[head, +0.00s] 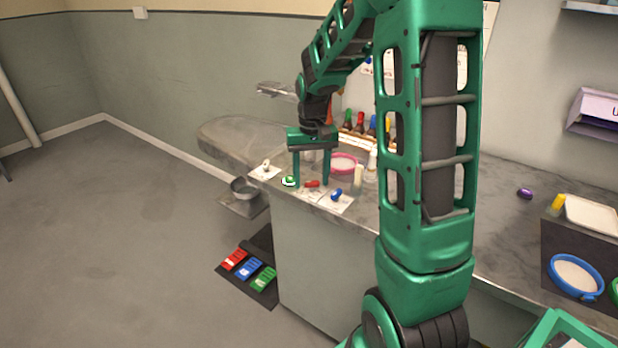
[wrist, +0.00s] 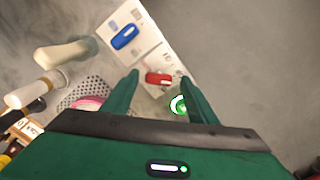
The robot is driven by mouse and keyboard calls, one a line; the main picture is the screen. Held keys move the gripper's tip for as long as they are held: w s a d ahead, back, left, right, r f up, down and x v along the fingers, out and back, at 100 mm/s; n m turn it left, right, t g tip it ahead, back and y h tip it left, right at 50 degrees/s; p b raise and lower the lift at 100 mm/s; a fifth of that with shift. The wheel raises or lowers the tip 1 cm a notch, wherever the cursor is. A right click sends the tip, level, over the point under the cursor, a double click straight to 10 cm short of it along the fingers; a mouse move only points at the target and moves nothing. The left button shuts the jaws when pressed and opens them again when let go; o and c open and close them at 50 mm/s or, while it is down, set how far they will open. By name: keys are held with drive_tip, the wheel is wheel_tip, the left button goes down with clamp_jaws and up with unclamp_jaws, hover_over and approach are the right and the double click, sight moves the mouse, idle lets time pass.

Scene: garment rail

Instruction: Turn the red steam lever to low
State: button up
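The red steam lever (head: 312,184) is a small red handle on a white plate on the counter, between a green knob (head: 289,181) and a blue lever (head: 336,194). My gripper (head: 310,183) is over this row, pointing down, with its fingers apart and nothing held between them. In the wrist view the red lever (wrist: 158,78) shows beyond the open fingertips (wrist: 158,80), and the green knob (wrist: 178,105) shows beside the right finger. The blue lever (wrist: 125,37) lies farther up. I cannot tell whether a finger touches the red lever.
A white knob (head: 266,165) on its plate is left of the row. A pink-rimmed dish (head: 344,163), a pale cylinder (head: 359,175) and several bottles (head: 372,127) stand behind. Red, blue and green pedals (head: 249,268) lie on the floor. The counter (head: 505,235) at right has bare room.

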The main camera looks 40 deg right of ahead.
sight(311, 181)
drive_tip(key=shift+r, duration=0.15)
wheel_tip(311, 181, up, 10)
drive_tip(key=shift+r, duration=0.25)
idle(0.7)
drive_tip(key=s+a+f, duration=0.1)
drive_tip(key=s+f, duration=0.1)
drive_tip(key=s, duration=1.2)
drive_tip(key=s+a+f+m, duration=0.1)
drive_tip(key=s+f, duration=0.1)
drive_tip(key=s, duration=1.2)
drive_tip(key=shift+s+a+f, duration=0.35)
drive_tip(key=shift+a+f, duration=0.05)
drive_tip(key=shift+w+f, duration=0.25)
drive_tip(key=shift+w, duration=0.4)
